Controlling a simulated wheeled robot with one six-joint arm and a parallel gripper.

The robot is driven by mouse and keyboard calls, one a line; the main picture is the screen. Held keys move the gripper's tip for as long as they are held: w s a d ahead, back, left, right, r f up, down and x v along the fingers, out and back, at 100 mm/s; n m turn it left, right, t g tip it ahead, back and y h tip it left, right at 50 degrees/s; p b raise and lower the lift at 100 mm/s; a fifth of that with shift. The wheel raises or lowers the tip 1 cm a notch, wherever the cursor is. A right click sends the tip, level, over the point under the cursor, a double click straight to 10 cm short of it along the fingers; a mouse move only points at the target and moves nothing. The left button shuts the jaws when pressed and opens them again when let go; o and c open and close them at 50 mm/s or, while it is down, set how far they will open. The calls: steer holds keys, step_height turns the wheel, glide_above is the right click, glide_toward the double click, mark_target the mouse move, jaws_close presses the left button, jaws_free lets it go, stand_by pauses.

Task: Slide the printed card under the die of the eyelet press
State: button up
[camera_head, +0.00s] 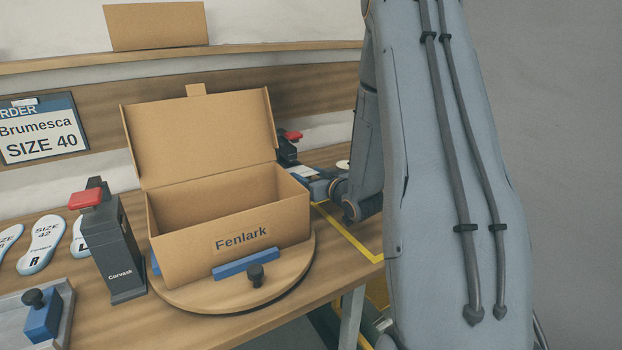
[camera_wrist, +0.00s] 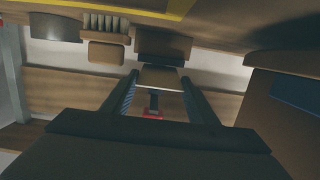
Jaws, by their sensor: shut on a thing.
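My gripper (camera_wrist: 160,82) is shut on a pale card (camera_wrist: 158,76), which lies between its two fingertips in the wrist view. In the head view the card shows as a small white patch (camera_head: 303,172) beyond the box's right side, partly hidden. A dark press with a red handle (camera_head: 288,148) stands just behind it, mostly hidden by the box. Its red part also seems to show between the fingers in the wrist view (camera_wrist: 152,116). I cannot tell whether the card is under the die. A similar press marked Corvesk (camera_head: 120,250) stands left of the box.
An open cardboard box marked Fenlark (camera_head: 235,240) sits on a round wooden turntable (camera_head: 200,299), close to my arm's left. Insoles (camera_head: 42,243) lie at the far left. Yellow tape (camera_head: 350,236) marks the table at right. An order sign (camera_head: 40,130) hangs behind.

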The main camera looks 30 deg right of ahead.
mark_target(303, 172)
steer(key=shift+w+b, duration=0.35)
steer(key=shift+w, duration=1.5)
steer(key=shift+f, duration=0.15)
steer(key=o, duration=1.2)
steer(key=shift+s+d+r+b, duration=0.1)
steer(key=shift+s+r+b, duration=0.15)
steer(key=shift+s, duration=1.05)
steer(key=shift+s+a+r+b, duration=0.1)
steer(key=shift+s+r+b, duration=0.1)
steer(key=shift+s, duration=1.1)
steer(key=shift+s+d+r+b, duration=0.15)
steer(key=shift+s+r, duration=0.1)
steer(key=shift+s, duration=1.05)
